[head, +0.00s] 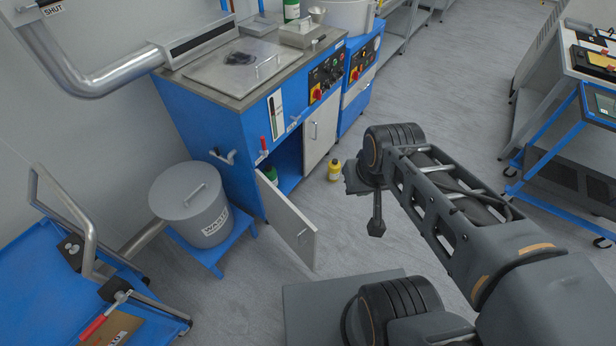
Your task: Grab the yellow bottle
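The yellow bottle (334,171) stands upright on the grey floor, just right of the blue cabinet's open lower compartment. It looks small and has a dark cap. My gripper (376,222) hangs in front of and to the right of the bottle in the picture, apart from it. Only a dark narrow part of the gripper shows below the arm's end, so its opening and anything between its fingers cannot be made out.
The blue cabinet (228,117) has an open door (288,222) jutting out left of the bottle. A green bottle (271,175) stands inside. A grey waste bin (192,205) is farther left. A blue-framed cart (548,165) stands right. Floor between is clear.

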